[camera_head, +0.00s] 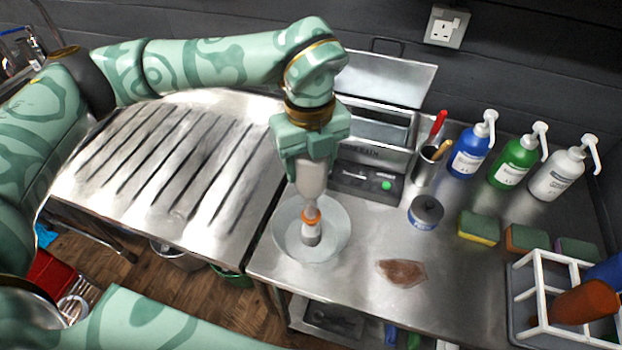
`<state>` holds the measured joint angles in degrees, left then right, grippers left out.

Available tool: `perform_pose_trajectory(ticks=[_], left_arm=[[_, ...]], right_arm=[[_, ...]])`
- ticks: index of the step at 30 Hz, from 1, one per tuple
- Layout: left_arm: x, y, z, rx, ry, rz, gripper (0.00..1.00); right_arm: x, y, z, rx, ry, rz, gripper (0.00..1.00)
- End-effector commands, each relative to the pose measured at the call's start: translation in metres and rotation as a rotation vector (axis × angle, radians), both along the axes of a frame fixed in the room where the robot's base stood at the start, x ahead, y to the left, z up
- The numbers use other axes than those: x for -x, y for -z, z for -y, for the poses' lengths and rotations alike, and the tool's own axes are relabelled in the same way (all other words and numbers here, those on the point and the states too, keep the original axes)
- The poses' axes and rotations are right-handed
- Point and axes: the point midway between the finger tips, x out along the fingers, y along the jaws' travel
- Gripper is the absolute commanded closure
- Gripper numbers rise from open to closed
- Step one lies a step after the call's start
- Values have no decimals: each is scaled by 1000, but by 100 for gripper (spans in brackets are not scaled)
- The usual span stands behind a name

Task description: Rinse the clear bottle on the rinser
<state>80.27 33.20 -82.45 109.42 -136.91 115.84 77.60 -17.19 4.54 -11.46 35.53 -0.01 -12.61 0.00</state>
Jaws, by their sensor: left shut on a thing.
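My left gripper (311,150) points down and is shut on the clear bottle (312,178), which looks pale grey and translucent. The bottle is upside down, its narrow neck pointing down above the rinser. The rinser is a round, see-through bowl (335,245) on the steel counter, with a grey post (311,235) in its middle. An orange ring shows where the neck and the post meet; I cannot tell which one it belongs to, or whether they touch. My right gripper is out of the frame.
A grooved steel drainer (245,120) lies left. An open steel box (375,130) stands behind the rinser. Pump bottles in blue (469,155), green (514,165) and white (560,175), sponges (479,228) and a white rack (542,295) fill the right. A brown patch (402,272) lies in front.

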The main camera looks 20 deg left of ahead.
Motion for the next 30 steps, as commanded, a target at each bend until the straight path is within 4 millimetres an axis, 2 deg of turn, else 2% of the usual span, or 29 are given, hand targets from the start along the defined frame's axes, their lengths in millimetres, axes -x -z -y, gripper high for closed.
perform_pose_trajectory(ticks=[10, 30], left_arm=[[0, 1, 0, 0, 0, 1, 69], [0, 22, 0, 0, 0, 0, 69]], right_arm=[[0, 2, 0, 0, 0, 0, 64], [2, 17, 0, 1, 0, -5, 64]])
